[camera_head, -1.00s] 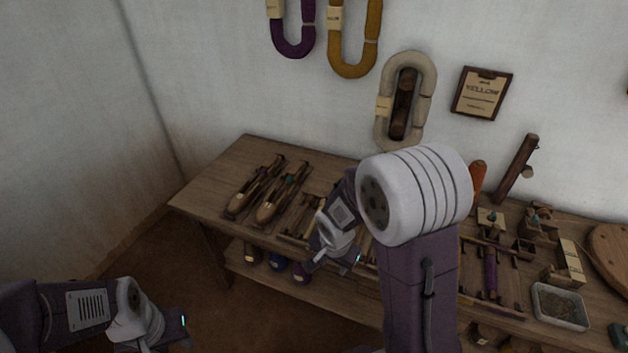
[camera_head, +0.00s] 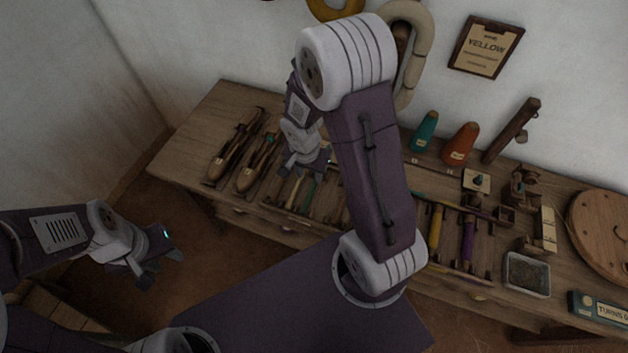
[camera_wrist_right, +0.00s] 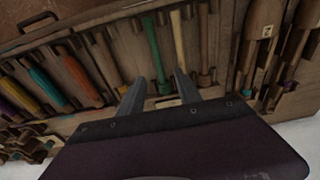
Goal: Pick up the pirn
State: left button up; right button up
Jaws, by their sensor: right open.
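Several pirns lie side by side in a wooden rack on the bench. In the head view a yellow pirn (camera_head: 436,226) and a purple pirn (camera_head: 468,240) lie right of my right arm, and a green pirn (camera_head: 308,193) and a cream pirn (camera_head: 293,189) lie below my right gripper (camera_head: 304,168). In the right wrist view the green pirn (camera_wrist_right: 155,50) and cream pirn (camera_wrist_right: 178,45) lie just beyond the open, empty fingers of my right gripper (camera_wrist_right: 160,92). My right forearm hides the rack's middle. My left gripper (camera_head: 162,266) hangs empty, off the bench's front left.
Two boat shuttles (camera_head: 235,150) lie at the bench's left. A teal cone (camera_head: 425,132) and an orange cone (camera_head: 460,145) stand at the back. A metal tray (camera_head: 527,275) and a round wooden disc (camera_head: 605,235) are at the right.

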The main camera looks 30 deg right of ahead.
jog(key=b, duration=0.2)
send_over(312, 189)
jog(key=f, duration=0.4)
jog(key=shift+w+a, duration=0.1)
jog(key=shift+a, duration=0.1)
notch_tip(312, 189, down, 5)
jog(key=b, duration=0.2)
jog(key=shift+d+b, duration=0.15)
jog(key=shift+b, duration=0.2)
jog(key=shift+f, duration=0.2)
jog(key=shift+r, duration=0.1)
grip_shut()
